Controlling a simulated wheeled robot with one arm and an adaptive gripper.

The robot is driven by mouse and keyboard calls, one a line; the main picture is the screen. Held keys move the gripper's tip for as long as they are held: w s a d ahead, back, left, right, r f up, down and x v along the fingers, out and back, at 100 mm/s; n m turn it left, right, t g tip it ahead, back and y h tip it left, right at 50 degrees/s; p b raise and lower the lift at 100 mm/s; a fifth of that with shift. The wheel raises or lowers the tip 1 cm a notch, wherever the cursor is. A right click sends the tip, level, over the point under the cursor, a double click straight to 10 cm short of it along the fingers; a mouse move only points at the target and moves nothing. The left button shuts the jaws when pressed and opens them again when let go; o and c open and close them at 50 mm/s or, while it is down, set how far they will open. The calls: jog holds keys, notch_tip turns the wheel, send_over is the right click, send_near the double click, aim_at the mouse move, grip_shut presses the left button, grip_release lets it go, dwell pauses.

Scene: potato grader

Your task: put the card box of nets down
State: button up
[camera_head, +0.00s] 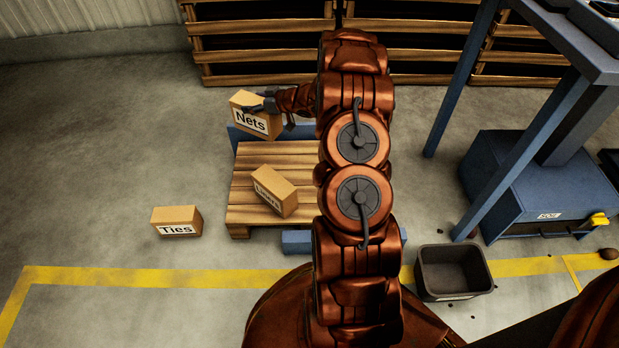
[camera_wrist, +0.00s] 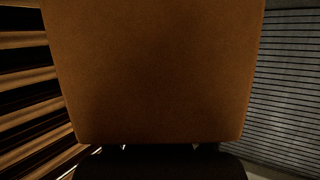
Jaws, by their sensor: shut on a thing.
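The card box of nets (camera_head: 253,118), brown with a white "Nets" label, is at the upper left of the pallet in the head view. My gripper (camera_head: 268,104) is shut on it from the right. The box is a little tilted in the picture, over or just behind a blue block at the pallet's far edge; I cannot tell whether it touches anything below. In the wrist view the card box (camera_wrist: 155,70) fills most of the picture, and its underside is hidden.
A wooden pallet (camera_head: 245,200) bears a card box labelled "Liners" (camera_head: 275,191). A "Ties" box (camera_head: 176,220) is on the floor to the left. A dark bin (camera_head: 454,271) and a blue machine (camera_head: 530,180) are at the right. Wooden crates (camera_head: 260,45) line the back.

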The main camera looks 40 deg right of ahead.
aim_at(267, 131)
jog(key=shift+n+g+y, duration=0.3)
jog(key=shift+n+y, duration=0.4)
jog(key=shift+n, duration=0.1)
jog(key=s+f, duration=0.1)
jog(key=f, duration=0.2)
jog(key=s+f, duration=0.1)
jog(key=f, duration=0.2)
jog(key=s+f, duration=0.2)
jog(key=f, duration=0.2)
jog(key=shift+s+d, duration=0.1)
jog(key=shift+d, duration=0.25)
notch_tip(267, 131, down, 10)
jog(key=b, duration=0.4)
jog(key=o, duration=1.5)
jog(key=shift+f, duration=0.15)
jog(key=shift+o, duration=0.2)
